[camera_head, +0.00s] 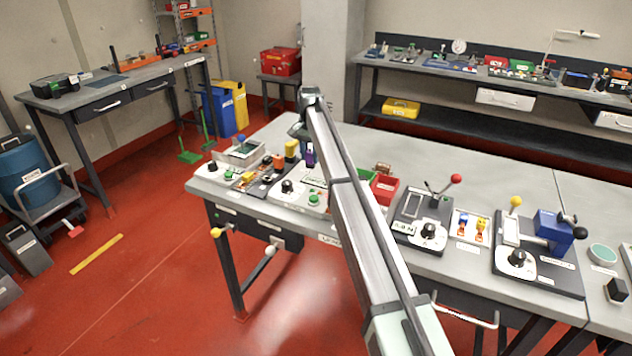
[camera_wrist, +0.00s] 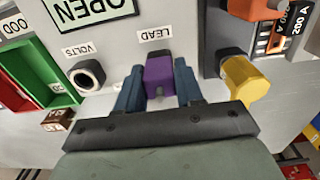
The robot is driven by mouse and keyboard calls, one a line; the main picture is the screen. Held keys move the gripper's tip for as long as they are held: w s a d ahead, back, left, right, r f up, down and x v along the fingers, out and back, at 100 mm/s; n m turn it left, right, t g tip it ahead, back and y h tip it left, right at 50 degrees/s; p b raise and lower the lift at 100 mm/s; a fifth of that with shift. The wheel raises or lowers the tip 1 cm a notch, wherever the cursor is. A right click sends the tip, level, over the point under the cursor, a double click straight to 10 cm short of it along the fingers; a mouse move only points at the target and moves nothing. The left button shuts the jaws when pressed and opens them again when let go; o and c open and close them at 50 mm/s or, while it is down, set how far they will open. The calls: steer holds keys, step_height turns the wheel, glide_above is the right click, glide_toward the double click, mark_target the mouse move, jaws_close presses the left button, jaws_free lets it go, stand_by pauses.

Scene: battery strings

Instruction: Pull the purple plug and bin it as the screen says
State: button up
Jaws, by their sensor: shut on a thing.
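The purple plug (camera_wrist: 160,78) sits between the two blue fingers of my gripper (camera_wrist: 158,88), next to the label LEAD on the light panel. My gripper is shut on it. I cannot tell whether the plug is fully seated in its socket. In the head view the purple plug (camera_head: 310,158) shows just below my gripper (camera_head: 303,140), partly hidden by my arm. The screen (camera_wrist: 92,8) reads OPEN, upside down in the wrist view. A green bin (camera_wrist: 50,88) and a red bin (camera_wrist: 14,98) stand at the left there; the head view also shows the red bin (camera_head: 384,190).
A black round socket (camera_wrist: 87,75) labelled VOLTS is beside the plug. A yellow connector (camera_wrist: 243,80) stands close to the other finger. Lever and knob stations (camera_head: 425,220) fill the bench right of my arm. The bench (camera_head: 345,140) behind the panel is mostly clear.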

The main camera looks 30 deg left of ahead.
mark_target(310, 151)
jaws_close()
steer(key=shift+r, duration=1.55)
stand_by(0.5)
steer(key=shift+r, duration=2.45)
